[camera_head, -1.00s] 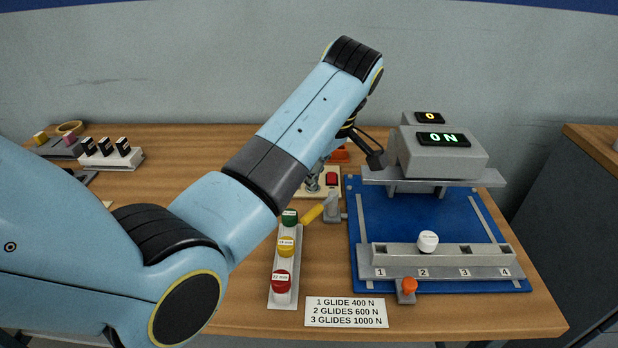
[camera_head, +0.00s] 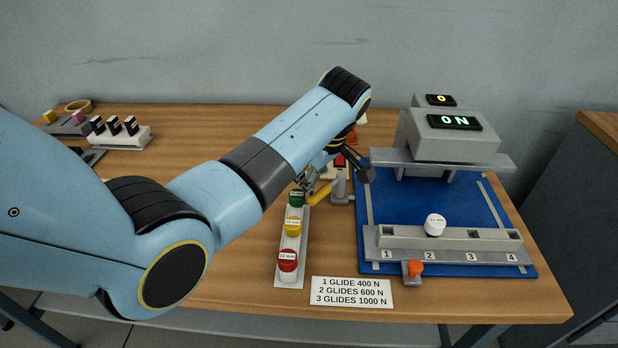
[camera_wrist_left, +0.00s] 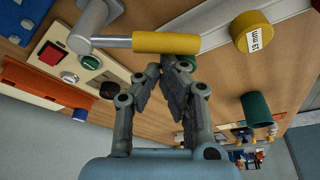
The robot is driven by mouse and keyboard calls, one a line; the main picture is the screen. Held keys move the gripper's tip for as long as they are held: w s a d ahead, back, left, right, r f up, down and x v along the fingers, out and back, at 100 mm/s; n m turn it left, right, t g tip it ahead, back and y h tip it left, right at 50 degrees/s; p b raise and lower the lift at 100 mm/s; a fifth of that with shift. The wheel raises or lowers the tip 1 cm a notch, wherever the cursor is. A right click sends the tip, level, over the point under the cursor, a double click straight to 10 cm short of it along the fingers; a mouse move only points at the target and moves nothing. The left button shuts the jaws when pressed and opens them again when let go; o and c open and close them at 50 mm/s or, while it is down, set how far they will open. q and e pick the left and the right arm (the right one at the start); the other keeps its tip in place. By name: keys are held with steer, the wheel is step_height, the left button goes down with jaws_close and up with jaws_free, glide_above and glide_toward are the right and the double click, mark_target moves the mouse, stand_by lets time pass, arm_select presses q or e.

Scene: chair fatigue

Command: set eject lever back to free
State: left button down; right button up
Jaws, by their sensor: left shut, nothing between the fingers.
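A lever with a yellow handle (camera_head: 320,194) and a grey post (camera_head: 340,187) stands just left of the blue machine base; I take it as the eject lever. In the left wrist view its yellow handle (camera_wrist_left: 166,43) lies across the picture, joined to a grey rod at left. My left gripper (camera_head: 309,181) is beside the handle, partly hidden by my forearm. In the wrist view its fingertips (camera_wrist_left: 178,64) are together and empty, close under the handle; whether they touch it I cannot tell. My right gripper is not in view.
A rack with green, yellow (camera_head: 293,226) and red (camera_head: 288,261) pieces stands close in front of the lever. A white piece (camera_head: 435,225) sits in the numbered fixture, with an orange knob (camera_head: 415,268) in front. A button panel (camera_wrist_left: 90,72) lies nearby.

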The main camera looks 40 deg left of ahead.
mark_target(321, 195)
arm_select(q)
steer(key=shift+s+d+n, duration=0.1)
steer(key=shift+d+n, duration=0.2)
steer(key=shift+n, duration=0.1)
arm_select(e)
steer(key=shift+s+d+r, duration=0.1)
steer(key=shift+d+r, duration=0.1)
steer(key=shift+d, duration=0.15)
arm_select(q)
steer(key=shift+p, duration=0.3)
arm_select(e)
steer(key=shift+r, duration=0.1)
arm_select(q)
steer(key=shift+s+d+r+n+g+p, duration=0.15)
steer(key=shift+d+n+g+p, duration=0.2)
steer(key=shift+n, duration=0.25)
steer(key=shift+s+d+n+g+p, duration=0.15)
steer(key=shift+d+n+p, duration=0.1)
steer(key=shift+d+n, duration=0.25)
steer(key=shift+d+p, duration=0.5)
steer(key=shift+p, duration=0.05)
steer(key=shift+s+d+p, duration=0.1)
steer(key=shift+d+p, duration=0.3)
steer(key=shift+d, duration=0.1)
steer(key=shift+d+p, duration=0.35)
steer(key=shift+d, duration=0.5)
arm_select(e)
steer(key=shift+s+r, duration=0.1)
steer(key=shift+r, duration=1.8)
